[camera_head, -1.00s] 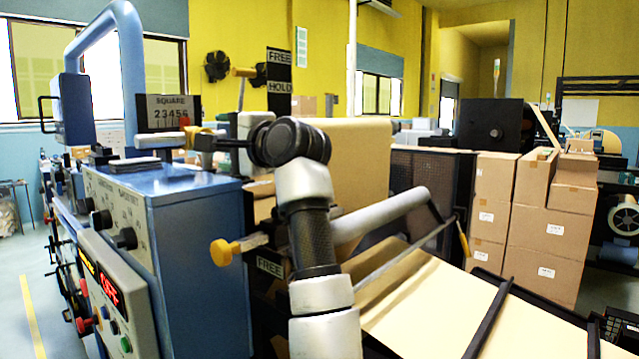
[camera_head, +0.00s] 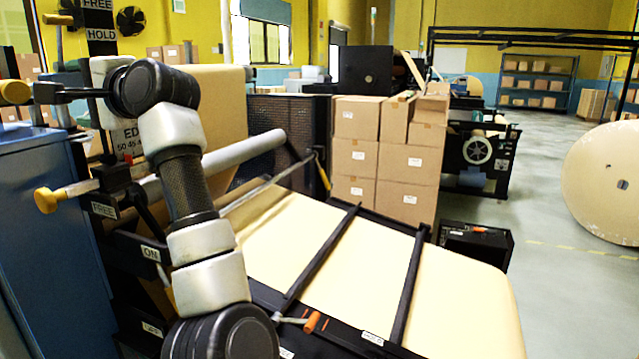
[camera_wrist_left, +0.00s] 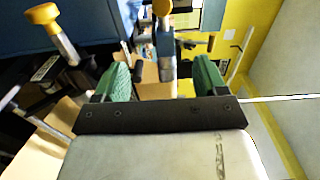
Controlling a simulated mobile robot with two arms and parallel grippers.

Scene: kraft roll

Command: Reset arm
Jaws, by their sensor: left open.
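My left arm rises from the bottom of the head view, bends at a black joint (camera_head: 155,88) and reaches left to the machine. Its gripper (camera_wrist_left: 160,80) shows in the left wrist view with two green fingers apart and nothing clamped between them. A lever with a yellow knob (camera_wrist_left: 162,8) stands beyond the gap between the fingers; I cannot tell if they touch it. In the head view a yellow knob (camera_head: 15,92) lies just left of the wrist. A second yellow-knobbed lever (camera_head: 48,200) sits lower, by a FREE label (camera_head: 103,210). My right gripper is out of view.
The blue machine cabinet (camera_head: 40,225) is at the left. A kraft paper sheet (camera_head: 350,255) slopes across the middle under black bars (camera_head: 408,280). Stacked cartons (camera_head: 405,180) stand behind it. The floor (camera_head: 560,290) at the right is open, with a big paper roll (camera_head: 605,185).

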